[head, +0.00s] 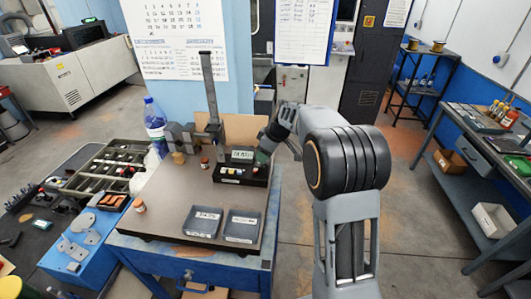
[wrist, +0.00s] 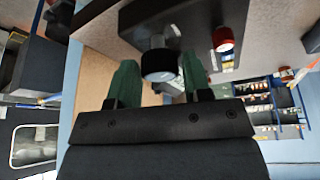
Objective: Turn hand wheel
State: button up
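In the head view my gripper (head: 264,148) is at the right end of the box, and the knob is hidden there.
A metal post (head: 211,95) rises behind the box. Two dark trays (head: 222,224) lie at the bench front. A water bottle (head: 154,122) stands at the left.

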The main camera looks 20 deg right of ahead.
jog(key=c, duration=0.6)
jog(key=shift+o, duration=0.2)
